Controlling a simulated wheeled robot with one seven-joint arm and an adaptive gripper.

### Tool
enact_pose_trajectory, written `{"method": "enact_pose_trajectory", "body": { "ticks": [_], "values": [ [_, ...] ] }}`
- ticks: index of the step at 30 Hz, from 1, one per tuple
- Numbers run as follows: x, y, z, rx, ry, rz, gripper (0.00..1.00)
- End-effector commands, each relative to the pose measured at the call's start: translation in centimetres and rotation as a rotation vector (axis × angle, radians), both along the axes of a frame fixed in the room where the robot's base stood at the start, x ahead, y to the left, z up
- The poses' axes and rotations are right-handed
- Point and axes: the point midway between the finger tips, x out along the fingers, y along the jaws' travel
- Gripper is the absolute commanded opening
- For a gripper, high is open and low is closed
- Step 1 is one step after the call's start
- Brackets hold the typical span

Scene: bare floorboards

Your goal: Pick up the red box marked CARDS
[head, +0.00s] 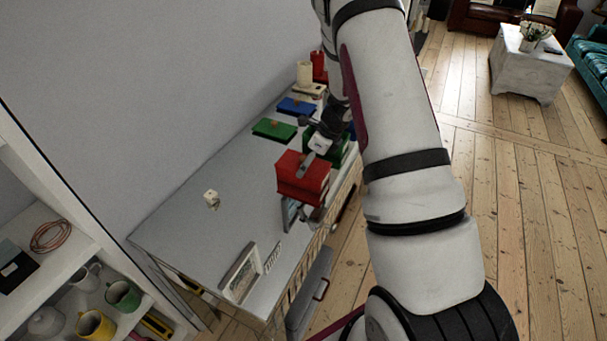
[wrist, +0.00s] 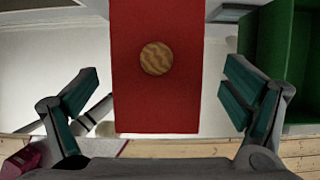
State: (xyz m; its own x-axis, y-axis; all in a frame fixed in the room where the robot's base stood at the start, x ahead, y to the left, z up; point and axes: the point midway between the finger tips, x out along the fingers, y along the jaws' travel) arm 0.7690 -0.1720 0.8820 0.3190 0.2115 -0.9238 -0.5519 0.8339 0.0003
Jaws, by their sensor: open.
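A red box (head: 302,178) stands near the front edge of the grey-topped cabinet in the head view. In the wrist view the red box (wrist: 155,100) fills the middle, with a round wooden knob (wrist: 156,58) on its top. I cannot read any marking on it. My gripper (wrist: 160,90) is open, with one finger to each side of the box and visible gaps between. In the head view my gripper (head: 309,188) has its fingers around the box, which partly hides them. I cannot tell whether the box rests on the surface.
A green open container (wrist: 291,60) stands close to the right finger in the wrist view. On the cabinet top (head: 185,235) are a green lid (head: 274,129), a blue lid (head: 297,107), a small pale cube (head: 211,197) and a picture frame (head: 240,274). The top's left middle is clear.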

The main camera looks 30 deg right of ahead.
Motion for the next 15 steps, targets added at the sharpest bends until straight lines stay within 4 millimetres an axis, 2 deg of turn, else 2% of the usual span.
{"method": "enact_pose_trajectory", "body": {
  "ticks": [15],
  "values": [
    [1.4,1.2,-4.8,0.000,0.001,0.000,0.94]
  ]
}}
